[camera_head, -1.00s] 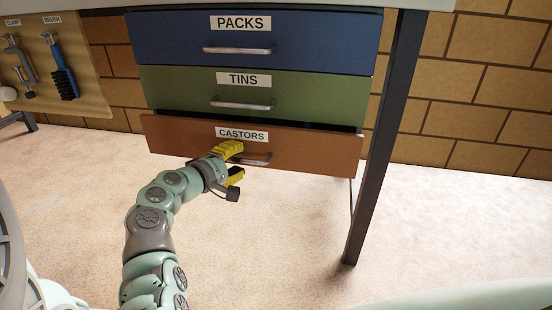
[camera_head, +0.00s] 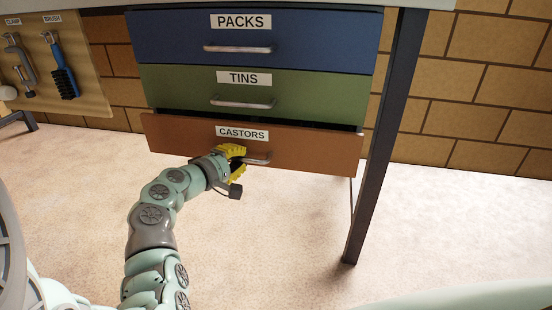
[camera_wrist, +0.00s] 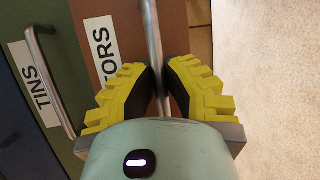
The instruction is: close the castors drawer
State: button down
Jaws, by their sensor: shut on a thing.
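The castors drawer (camera_head: 310,149) is the orange-brown bottom drawer, with a white CASTORS label. It stands out a little from the drawers above, with a dark gap along its top edge. Its metal bar handle (camera_head: 258,160) runs across the front below the label. My gripper (camera_head: 240,160) has yellow fingers and is shut on the handle. In the wrist view the fingers (camera_wrist: 161,85) close on the bar (camera_wrist: 153,35) from both sides. The left part of the handle is hidden behind my gripper in the head view.
The green TINS drawer (camera_head: 320,96) and the blue PACKS drawer (camera_head: 320,40) above look shut. A dark table leg (camera_head: 380,140) stands to the right. A tool board (camera_head: 85,85) with a brush hangs at the left. The floor in front is clear.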

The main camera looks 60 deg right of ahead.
jog(key=shift+w+d, duration=0.1)
jog(key=shift+w+d+f, duration=0.1)
jog(key=shift+w+d, duration=0.15)
jog(key=shift+d, duration=0.25)
jog(key=shift+w+d+b, duration=0.25)
jog(key=shift+w+d, duration=0.05)
jog(key=shift+d, duration=0.45)
jog(key=shift+w+d+b, duration=0.25)
jog(key=shift+w+d, duration=0.05)
jog(key=shift+d, duration=0.4)
jog(key=c, duration=1)
grip_release()
jog(key=shift+d, duration=0.1)
jog(key=shift+c, duration=0.2)
jog(key=a, duration=0.4)
jog(key=a+r, duration=0.1)
jog(key=a, duration=0.3)
jog(key=a+r, duration=0.1)
jog(key=a, duration=0.3)
jog(key=shift+r, duration=0.25)
